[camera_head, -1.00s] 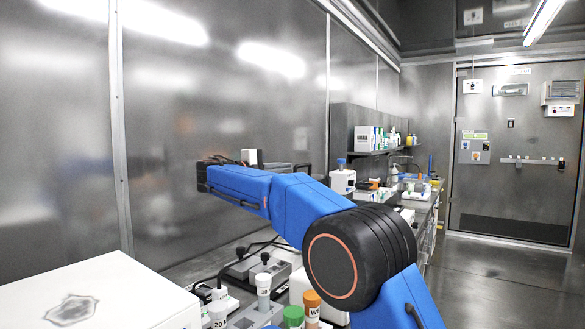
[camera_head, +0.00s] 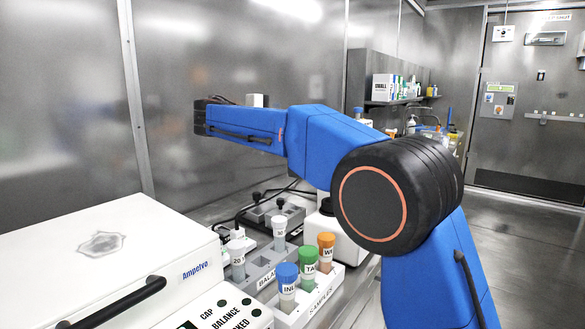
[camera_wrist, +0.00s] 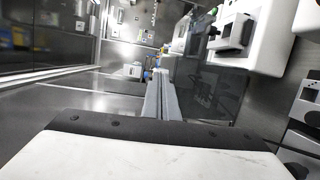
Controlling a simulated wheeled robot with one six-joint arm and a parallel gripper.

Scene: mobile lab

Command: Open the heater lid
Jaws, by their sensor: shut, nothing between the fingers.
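No heater or lid can be told for certain in either view. A small grey device (camera_head: 258,214) with black knobs stands on the bench in the head view, behind the tube racks; I cannot tell whether it is the heater. My gripper (camera_wrist: 162,84) shows in the wrist view, its grey fingers together and empty. It points across the room, away from the bench tops, and touches nothing that I can see. In the head view my blue arm reaches left above the bench, and its fingers cannot be made out.
A white machine (camera_head: 160,232) marked Ampelvo, with a black handle (camera_head: 112,303), fills the lower left. A white rack (camera_head: 318,297) holds tubes with blue, green and orange caps. A grey rack (camera_head: 258,276) stands beside it. A metal wall (camera_head: 240,60) runs behind; open floor lies right.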

